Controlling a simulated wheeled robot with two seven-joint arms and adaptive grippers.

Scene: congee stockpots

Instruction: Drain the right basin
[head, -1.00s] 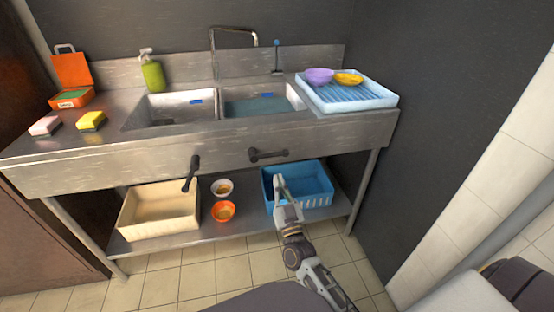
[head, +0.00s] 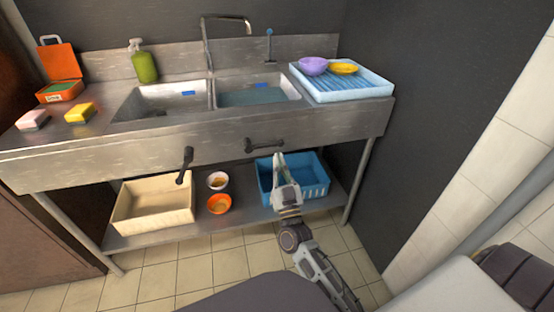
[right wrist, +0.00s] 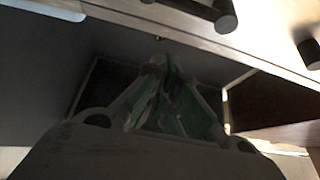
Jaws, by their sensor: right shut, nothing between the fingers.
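The right basin (head: 258,97) holds bluish water. Below it, on the sink's front panel, a dark lever (head: 264,146) lies level, pointing right. A second dark lever (head: 184,166), under the left basin (head: 165,102), points down. My right gripper (head: 281,156) is shut and empty, fingers pointing up, just below the right end of the level lever; I cannot tell whether they touch. In the right wrist view the closed fingertips (right wrist: 162,62) are below the panel, with a dark lever part (right wrist: 222,14) above and to the right. My left gripper is not in view.
A blue crate (head: 316,191) stands on the lower shelf behind my right gripper. A beige bin (head: 152,222) and two bowls, white (head: 217,180) and orange (head: 219,204), stand left of it. A blue drying rack (head: 342,92) holds two dishes. A faucet (head: 207,45) rises behind the basins.

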